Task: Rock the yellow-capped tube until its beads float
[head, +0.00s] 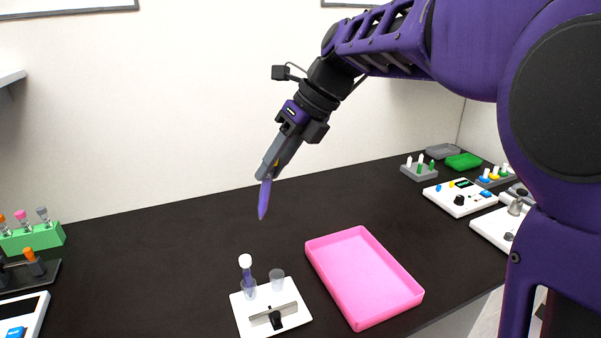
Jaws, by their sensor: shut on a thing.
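My gripper (266,172) is shut on a tube (264,198) and holds it in the air above the black bench, left of the pink tray. The tube's body is purple and its pointed end hangs down, slightly tilted. A bit of yellow (277,162) shows between the fingers; the rest of the cap is hidden by them. Single beads cannot be made out inside the tube at this size.
A white device (292,318) with a black knob stands below, holding a white-capped tube (246,264) and an empty-looking clear cup (277,280). The pink tray (416,296) is empty. Tube racks (40,238) stand at the left. More devices (460,197) and racks stand at the right.

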